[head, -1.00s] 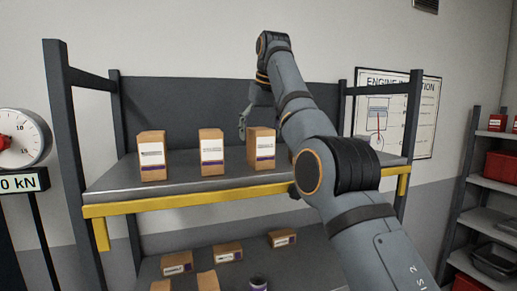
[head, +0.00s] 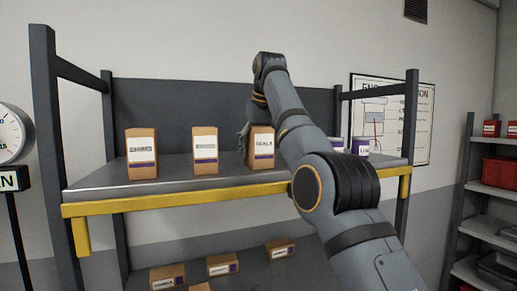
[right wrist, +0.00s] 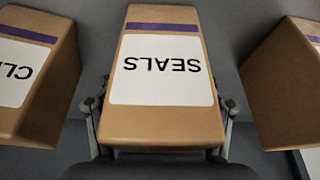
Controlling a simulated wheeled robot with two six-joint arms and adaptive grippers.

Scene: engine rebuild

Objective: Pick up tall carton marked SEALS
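The tall brown carton marked SEALS (head: 262,152) stands upright on the upper shelf, with a white label and a purple band. In the right wrist view the carton (right wrist: 162,122) fills the middle, its lettering upside down. My right gripper (head: 246,134) reaches down over the shelf at the carton; the arm hides part of the carton's right side. In the right wrist view the gripper (right wrist: 160,107) has one finger on each side of the carton, with narrow gaps showing at the fingertips, so it looks open. My left gripper is not in view.
Similar cartons stand to the left on the upper shelf (head: 95,188), one in the middle (head: 205,160) and one farther left (head: 142,163). White-and-purple cans (head: 360,147) stand right of the arm. Small cartons (head: 222,265) lie below.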

